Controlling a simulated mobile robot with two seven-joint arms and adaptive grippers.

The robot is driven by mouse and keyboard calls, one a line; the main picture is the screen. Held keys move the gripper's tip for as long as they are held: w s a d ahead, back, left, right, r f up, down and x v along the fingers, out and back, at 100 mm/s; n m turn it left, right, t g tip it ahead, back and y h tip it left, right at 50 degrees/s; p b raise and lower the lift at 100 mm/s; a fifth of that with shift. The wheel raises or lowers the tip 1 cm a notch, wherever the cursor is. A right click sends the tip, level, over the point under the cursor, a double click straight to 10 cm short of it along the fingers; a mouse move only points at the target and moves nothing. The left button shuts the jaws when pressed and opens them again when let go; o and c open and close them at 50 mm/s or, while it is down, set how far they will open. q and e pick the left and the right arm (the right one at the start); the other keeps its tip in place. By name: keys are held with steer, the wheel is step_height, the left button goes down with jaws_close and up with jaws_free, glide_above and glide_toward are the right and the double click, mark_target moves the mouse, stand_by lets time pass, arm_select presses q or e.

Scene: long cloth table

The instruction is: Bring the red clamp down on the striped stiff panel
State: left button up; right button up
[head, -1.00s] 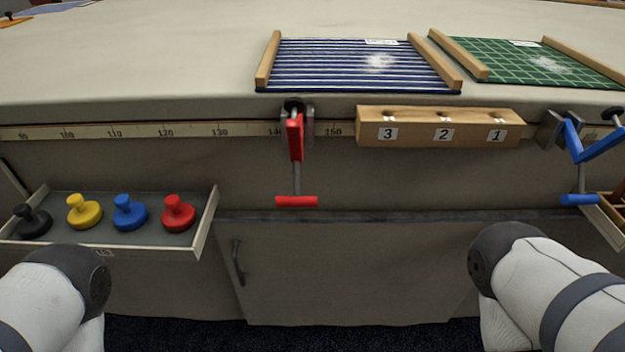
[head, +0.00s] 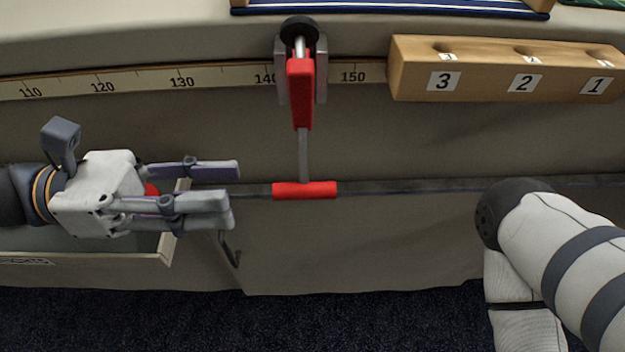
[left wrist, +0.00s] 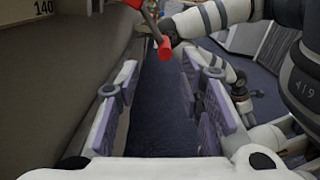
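The red clamp (head: 300,92) is fixed at the table's front edge, near the 140 to 150 marks of the tape. Its lever hangs down and ends in a red crossbar handle (head: 304,190). The handle also shows at the top of the left wrist view (left wrist: 165,47). The striped panel (head: 400,8) shows only its blue front edge on the tabletop, above the clamp. My left gripper (head: 235,190) is open and empty, left of the handle and apart from it. It also shows in the left wrist view (left wrist: 160,105).
A wooden block with holes numbered 3, 2, 1 (head: 505,68) is on the table front, right of the clamp. An open drawer (head: 168,240) lies under my left gripper.

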mark_target(299, 191)
arm_select(q)
steer(key=d, duration=0.4)
steer(key=d+b, duration=0.1)
steer(key=d, duration=0.6)
steer(key=shift+s+d, duration=0.3)
jaws_close()
